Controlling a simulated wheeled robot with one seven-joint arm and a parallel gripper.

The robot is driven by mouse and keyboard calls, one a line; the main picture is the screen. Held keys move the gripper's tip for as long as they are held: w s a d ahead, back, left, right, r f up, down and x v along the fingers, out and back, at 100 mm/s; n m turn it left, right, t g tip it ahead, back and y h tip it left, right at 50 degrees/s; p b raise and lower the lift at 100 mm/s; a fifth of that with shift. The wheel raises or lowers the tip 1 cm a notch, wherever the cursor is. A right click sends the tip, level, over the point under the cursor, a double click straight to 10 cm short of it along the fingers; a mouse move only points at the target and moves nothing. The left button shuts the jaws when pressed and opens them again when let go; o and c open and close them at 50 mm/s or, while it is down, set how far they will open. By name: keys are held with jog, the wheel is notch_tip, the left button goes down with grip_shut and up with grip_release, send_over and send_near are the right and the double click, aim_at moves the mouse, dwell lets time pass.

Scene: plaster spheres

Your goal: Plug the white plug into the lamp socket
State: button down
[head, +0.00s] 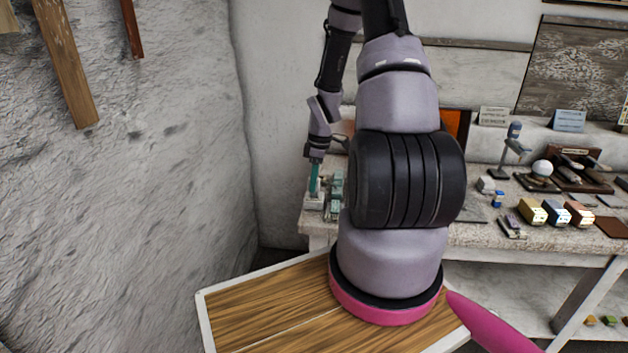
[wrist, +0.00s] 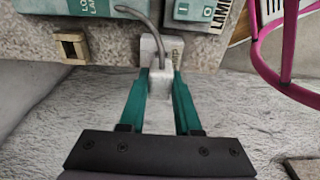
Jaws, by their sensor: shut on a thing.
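My gripper (head: 314,180) points down at the left end of the stone bench in the head view, with teal fingers. In the wrist view my gripper (wrist: 160,80) is shut on the pale white plug (wrist: 157,90), which sits between the fingers. A grey cable (wrist: 152,28) rises from the plug and bends to the upper left.
A small beige block with a dark opening (wrist: 71,48) lies left of the fingers. A pink hoop (wrist: 262,50) stands at the upper right of the wrist view. The bench (head: 460,236) holds a white sphere (head: 542,168) and several small boxes further right. A rough wall (head: 130,180) is at left.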

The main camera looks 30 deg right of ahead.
jog(key=shift+f, duration=1.2)
jog(key=c, duration=0.5)
grip_release()
jog(key=shift+r, duration=2)
